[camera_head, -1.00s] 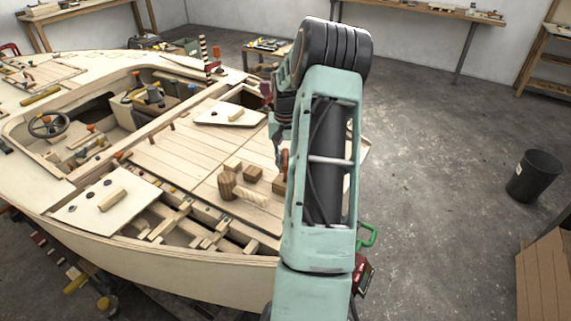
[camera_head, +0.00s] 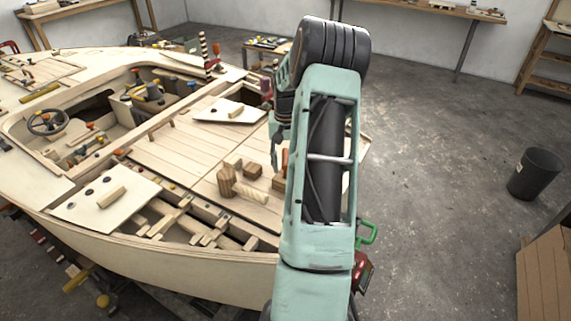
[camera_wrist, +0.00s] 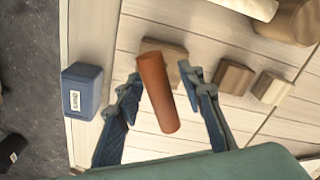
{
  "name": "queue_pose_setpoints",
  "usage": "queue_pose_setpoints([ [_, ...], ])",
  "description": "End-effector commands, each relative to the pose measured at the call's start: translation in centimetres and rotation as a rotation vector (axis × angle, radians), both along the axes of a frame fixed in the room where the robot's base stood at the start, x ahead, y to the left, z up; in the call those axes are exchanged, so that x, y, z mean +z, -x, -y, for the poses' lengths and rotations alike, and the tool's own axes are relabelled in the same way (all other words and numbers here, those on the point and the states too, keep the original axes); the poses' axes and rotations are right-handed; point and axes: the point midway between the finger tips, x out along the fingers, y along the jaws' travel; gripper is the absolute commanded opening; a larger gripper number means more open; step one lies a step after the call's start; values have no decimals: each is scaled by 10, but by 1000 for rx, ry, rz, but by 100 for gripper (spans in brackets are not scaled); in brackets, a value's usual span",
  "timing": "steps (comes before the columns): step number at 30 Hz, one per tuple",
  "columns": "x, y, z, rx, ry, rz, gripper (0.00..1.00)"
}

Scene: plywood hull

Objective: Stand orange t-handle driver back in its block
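The driver's orange handle (camera_wrist: 158,92) lies across the gap between my gripper's two fingers (camera_wrist: 160,76) in the wrist view. A gap shows between the handle and the right finger, and the fingers look spread. A brown wooden block (camera_wrist: 172,48) shows just past the handle's upper end, partly covered by it. The driver's shaft is hidden, so I cannot tell whether it is in a block. In the head view a bit of the orange handle (camera_head: 285,158) shows beside my arm, and my fingers are mostly hidden.
Small wooden blocks (camera_wrist: 233,78) (camera_wrist: 271,88) and a wooden mallet (camera_wrist: 294,20) lie on the pale planks to the right. A blue labelled box (camera_wrist: 82,92) stands left, by the deck's edge. The mallet (camera_head: 228,180) also shows in the head view.

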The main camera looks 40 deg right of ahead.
Motion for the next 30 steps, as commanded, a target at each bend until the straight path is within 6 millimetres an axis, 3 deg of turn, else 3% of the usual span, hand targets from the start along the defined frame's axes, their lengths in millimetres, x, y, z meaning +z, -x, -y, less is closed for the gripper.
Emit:
queue_pose_setpoints([
  [8, 14, 0, 1, -1, 3, 1, 35],
  [21, 101, 0, 0, 0, 3, 3, 35],
  [30, 121, 1, -1, 0, 0, 0, 35],
])
